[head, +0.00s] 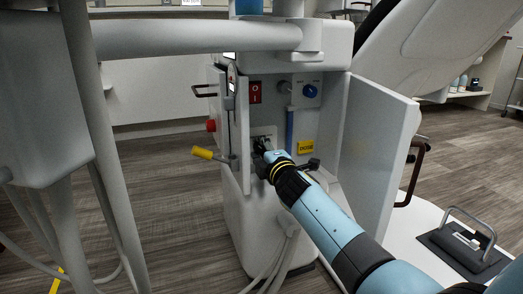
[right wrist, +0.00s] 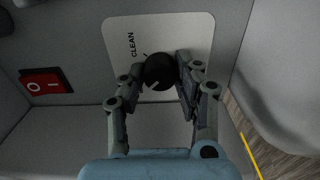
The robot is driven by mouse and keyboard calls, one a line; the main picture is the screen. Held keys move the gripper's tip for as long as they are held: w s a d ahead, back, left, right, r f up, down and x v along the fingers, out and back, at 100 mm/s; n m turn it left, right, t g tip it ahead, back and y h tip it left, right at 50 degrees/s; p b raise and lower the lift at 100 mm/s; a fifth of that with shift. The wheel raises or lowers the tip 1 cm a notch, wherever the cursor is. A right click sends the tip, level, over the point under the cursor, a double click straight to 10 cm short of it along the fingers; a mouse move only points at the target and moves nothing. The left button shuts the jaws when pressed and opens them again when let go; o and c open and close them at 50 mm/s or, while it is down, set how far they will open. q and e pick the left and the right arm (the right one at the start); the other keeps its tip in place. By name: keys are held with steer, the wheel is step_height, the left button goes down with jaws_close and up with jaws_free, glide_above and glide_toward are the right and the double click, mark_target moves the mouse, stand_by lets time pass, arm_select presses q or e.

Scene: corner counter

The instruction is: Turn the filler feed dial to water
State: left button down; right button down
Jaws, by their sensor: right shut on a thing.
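The filler feed dial (right wrist: 158,71) is a round black knob on a pale plate (right wrist: 185,33) in the right wrist view. Its white pointer line slants toward the picture's lower left. The word CLEAN and a short tick stand on the plate to the knob's upper left; no other word is readable there. My right gripper (right wrist: 161,69) is shut on the dial, one finger on each side. In the head view my right gripper (head: 262,150) reaches into the open cabinet (head: 227,205) and hides most of the dial. My left gripper is not in view.
The cabinet holds a red switch (head: 255,92), a blue knob (head: 310,91) and a yellow label (head: 305,147). Its open door (head: 380,155) stands close to the right of my arm. A yellow-tipped lever (head: 203,153) and a red button (head: 211,126) stick out left.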

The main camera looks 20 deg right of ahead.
stand_by(0.5)
steer(key=c, duration=0.9)
jaws_free()
steer(key=shift+a, duration=0.1)
steer(key=shift+c, duration=0.2)
